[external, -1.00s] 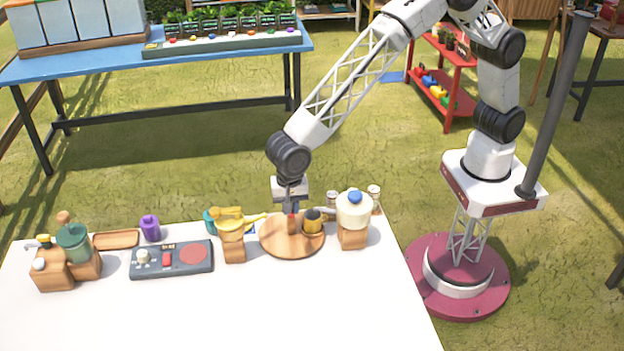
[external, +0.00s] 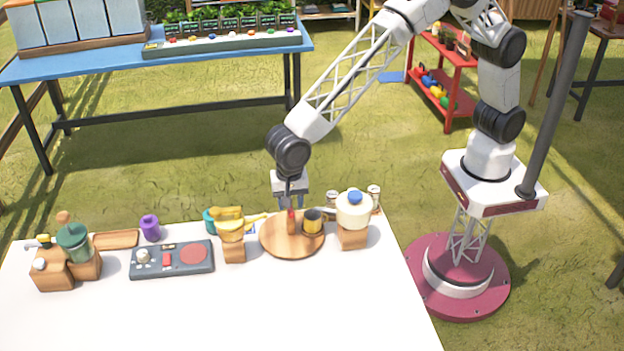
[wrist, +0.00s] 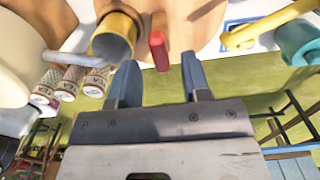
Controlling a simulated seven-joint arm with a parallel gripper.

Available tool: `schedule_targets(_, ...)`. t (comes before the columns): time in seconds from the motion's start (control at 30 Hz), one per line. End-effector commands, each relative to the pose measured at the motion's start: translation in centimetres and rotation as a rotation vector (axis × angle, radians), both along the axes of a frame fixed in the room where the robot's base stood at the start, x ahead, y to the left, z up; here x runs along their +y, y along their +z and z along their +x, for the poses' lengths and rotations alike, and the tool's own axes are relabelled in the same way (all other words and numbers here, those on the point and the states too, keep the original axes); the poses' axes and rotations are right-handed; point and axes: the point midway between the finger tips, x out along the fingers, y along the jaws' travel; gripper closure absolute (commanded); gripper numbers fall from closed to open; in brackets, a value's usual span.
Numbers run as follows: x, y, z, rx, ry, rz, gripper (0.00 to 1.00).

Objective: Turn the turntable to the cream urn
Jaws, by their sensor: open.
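The turntable (external: 275,246) is a round wooden disc near the far edge of the white table. A short red post (external: 291,222) and a yellow mug (external: 312,222) stand on it. The cream urn (external: 354,212), with a blue knob and wooden base, stands just right of it. My gripper (external: 290,204) is open and empty at the turntable's far edge, behind the red post. In the wrist view my fingertips (wrist: 158,72) are spread apart, with the red post (wrist: 159,51) just beyond the gap and the mug (wrist: 114,38) to its left.
A yellow-topped dispenser (external: 233,240) and a teal item (external: 210,220) stand left of the turntable. Small patterned jars (wrist: 70,80) stand near the urn. A dark control panel (external: 172,259) lies farther left. The table's front (external: 230,315) is clear.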

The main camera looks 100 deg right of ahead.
Motion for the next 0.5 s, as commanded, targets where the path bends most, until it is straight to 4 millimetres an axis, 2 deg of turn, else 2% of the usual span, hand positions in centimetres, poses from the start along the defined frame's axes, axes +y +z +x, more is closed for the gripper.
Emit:
schedule_targets(0.3,0.0,4.1,0.0,-0.001,0.000,0.000,0.56)
schedule_targets(0.5,0.0,5.5,0.0,0.000,0.000,0.000,0.56)
